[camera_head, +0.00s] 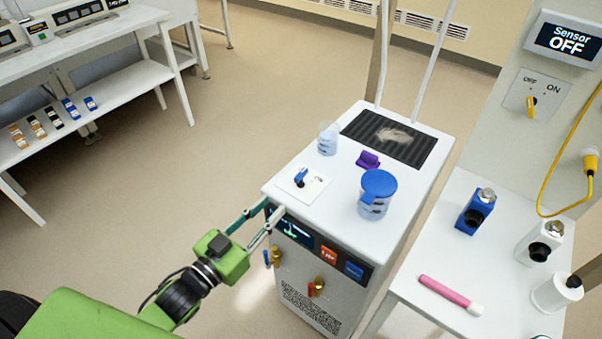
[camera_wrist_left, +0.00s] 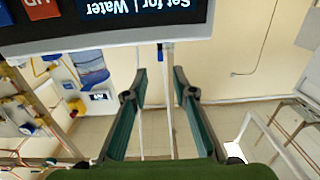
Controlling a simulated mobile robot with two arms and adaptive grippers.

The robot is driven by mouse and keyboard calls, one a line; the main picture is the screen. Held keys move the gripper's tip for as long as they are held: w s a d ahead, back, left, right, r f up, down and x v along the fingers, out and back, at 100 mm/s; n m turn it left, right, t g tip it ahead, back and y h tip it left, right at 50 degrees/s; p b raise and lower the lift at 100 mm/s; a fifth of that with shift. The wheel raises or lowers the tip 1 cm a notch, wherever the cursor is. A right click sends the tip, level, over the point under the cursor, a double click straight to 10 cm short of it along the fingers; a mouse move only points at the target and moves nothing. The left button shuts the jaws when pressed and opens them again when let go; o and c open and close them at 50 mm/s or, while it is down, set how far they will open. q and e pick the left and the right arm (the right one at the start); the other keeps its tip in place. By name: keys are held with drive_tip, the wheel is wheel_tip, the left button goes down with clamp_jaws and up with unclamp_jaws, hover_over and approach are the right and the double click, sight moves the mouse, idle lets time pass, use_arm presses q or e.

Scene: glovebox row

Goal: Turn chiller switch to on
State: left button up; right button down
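The white chiller (camera_head: 355,210) stands in the middle of the head view. On its top, near the front left corner, a white plate (camera_head: 312,190) carries a blue switch knob (camera_head: 300,176), with small lettering to its right. The knob's setting is too small to tell. My left gripper (camera_head: 275,207) is at the chiller's upper front edge, in front of the switch and apart from it. It is open and empty; the left wrist view shows its two fingers (camera_wrist_left: 159,70) spread, below the chiller's upside-down display (camera_wrist_left: 145,14). My right gripper is not in view.
On the chiller top, a blue-lidded jar (camera_head: 376,200), a clear beaker (camera_head: 328,140) and a purple piece (camera_head: 368,160) stand near the switch. At right, a side table (camera_head: 425,255) holds bottles and a pink tube (camera_head: 445,291). A sensor panel (camera_head: 569,40) reads OFF.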

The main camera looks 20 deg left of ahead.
sight(301, 178)
use_arm(q)
drive_tip(key=p+x, duration=0.1)
drive_tip(key=x, duration=1)
drive_tip(key=shift+w+d, duration=0.1)
drive_tip(key=shift+w, duration=0.3)
drive_tip(key=shift+w+d+f+p, duration=0.1)
drive_tip(key=shift+w+d+p, duration=0.15)
drive_tip(key=shift+w, duration=0.35)
